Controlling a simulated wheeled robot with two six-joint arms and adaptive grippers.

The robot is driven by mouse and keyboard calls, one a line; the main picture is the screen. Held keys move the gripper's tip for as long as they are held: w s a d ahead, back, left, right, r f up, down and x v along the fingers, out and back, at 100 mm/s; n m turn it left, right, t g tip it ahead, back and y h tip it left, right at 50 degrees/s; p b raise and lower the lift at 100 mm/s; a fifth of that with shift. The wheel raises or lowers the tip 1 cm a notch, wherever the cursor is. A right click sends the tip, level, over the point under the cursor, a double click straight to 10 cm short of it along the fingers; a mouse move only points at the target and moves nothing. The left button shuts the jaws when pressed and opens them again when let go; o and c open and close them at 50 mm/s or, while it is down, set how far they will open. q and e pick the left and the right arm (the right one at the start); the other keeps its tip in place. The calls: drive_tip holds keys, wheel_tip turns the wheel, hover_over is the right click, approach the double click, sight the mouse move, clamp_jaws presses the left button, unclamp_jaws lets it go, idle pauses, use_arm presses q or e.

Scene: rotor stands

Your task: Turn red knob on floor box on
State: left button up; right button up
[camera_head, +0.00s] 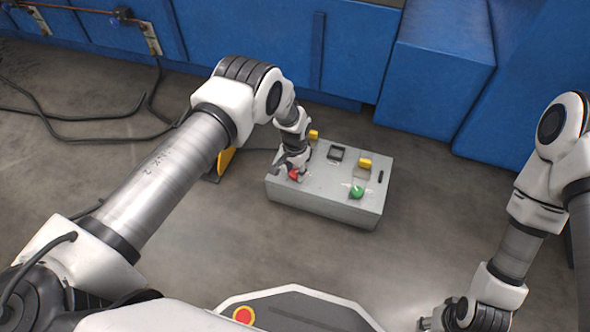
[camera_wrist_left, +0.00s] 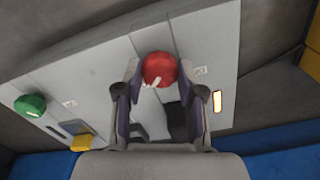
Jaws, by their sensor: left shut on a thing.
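The grey floor box (camera_head: 325,200) stands on the floor in the middle of the head view. Its red knob (camera_head: 293,174) is at the left end of its top, partly covered by my left gripper (camera_head: 290,168). In the left wrist view the red knob (camera_wrist_left: 158,69) sits between the fingertips of my left gripper (camera_wrist_left: 155,80), which is shut on it. A white mark on the knob points toward the lower left there. A green knob (camera_head: 356,191) is on the right part of the box. My right gripper (camera_head: 440,318) is at the bottom edge, blurred, its jaws unclear.
The box also carries a yellow part (camera_head: 365,162) and a dark square part (camera_head: 335,153). Blue cabinets (camera_head: 345,50) stand behind it. Black cables (camera_head: 90,115) lie on the floor at left. A yellow piece (camera_head: 224,162) is left of the box. The floor right of the box is clear.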

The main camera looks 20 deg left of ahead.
sight(295, 173)
use_arm(q)
drive_tip(key=o, duration=1.1)
drive_tip(key=shift+o, duration=0.2)
wheel_tip(295, 173, up, 12)
drive_tip(key=shift+s, duration=0.1)
